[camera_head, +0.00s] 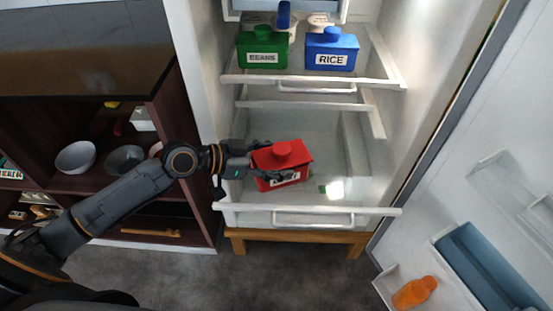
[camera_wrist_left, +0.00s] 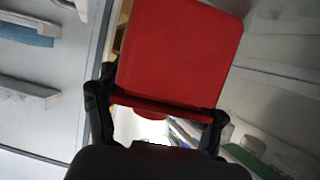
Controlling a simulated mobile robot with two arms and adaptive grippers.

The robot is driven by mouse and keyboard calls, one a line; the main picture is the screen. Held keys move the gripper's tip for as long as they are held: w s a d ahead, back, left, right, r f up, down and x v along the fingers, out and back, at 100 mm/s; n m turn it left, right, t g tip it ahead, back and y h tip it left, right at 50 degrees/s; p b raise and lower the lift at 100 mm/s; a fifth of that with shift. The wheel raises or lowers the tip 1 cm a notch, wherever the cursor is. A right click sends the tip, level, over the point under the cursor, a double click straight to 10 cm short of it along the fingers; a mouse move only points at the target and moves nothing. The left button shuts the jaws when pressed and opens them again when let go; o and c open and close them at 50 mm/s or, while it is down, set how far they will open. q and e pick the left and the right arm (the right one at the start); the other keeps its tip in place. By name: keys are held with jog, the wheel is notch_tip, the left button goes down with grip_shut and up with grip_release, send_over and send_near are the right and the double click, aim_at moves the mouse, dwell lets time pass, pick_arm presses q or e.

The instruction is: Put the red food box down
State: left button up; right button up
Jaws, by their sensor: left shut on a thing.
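The red food box (camera_head: 283,160) has a round knob on its lid and a white label on its front. My left gripper (camera_head: 271,160) reaches in from the left and is shut on it, inside the open fridge. In the head view the box is over the lowest fridge compartment and slightly tilted; whether it touches the bottom I cannot tell. In the left wrist view the red box (camera_wrist_left: 178,52) fills the top middle, between the two dark fingers (camera_wrist_left: 158,105). The label's text is partly hidden by a finger. My right gripper does not show.
A green BEANS box (camera_head: 262,48) and a blue RICE box (camera_head: 331,50) stand on the shelf above. The lower drawer's front rail (camera_head: 310,210) runs before the box. The open fridge door (camera_head: 460,170) is at right, with an orange bottle (camera_head: 414,292). Bowls (camera_head: 76,157) sit in the left cabinet.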

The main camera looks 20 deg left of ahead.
aim_at(263, 161)
pick_arm(q)
jog(key=o, duration=1.8)
jog(key=shift+c, duration=0.2)
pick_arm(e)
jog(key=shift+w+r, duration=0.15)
pick_arm(q)
jog(key=shift+s+a+r, duration=0.1)
jog(key=shift+a, duration=0.1)
jog(key=v, duration=0.2)
jog(key=shift+s+a, duration=0.2)
jog(key=shift+s, duration=0.05)
jog(key=v, duration=0.6)
jog(key=shift+s+a+r+b, duration=0.1)
jog(key=shift+s+b, duration=0.05)
jog(key=shift+b, duration=0.25)
jog(key=v, duration=0.2)
jog(key=shift+s+a+r, duration=0.15)
jog(key=shift+a+r, duration=0.05)
jog(key=shift+r, duration=0.05)
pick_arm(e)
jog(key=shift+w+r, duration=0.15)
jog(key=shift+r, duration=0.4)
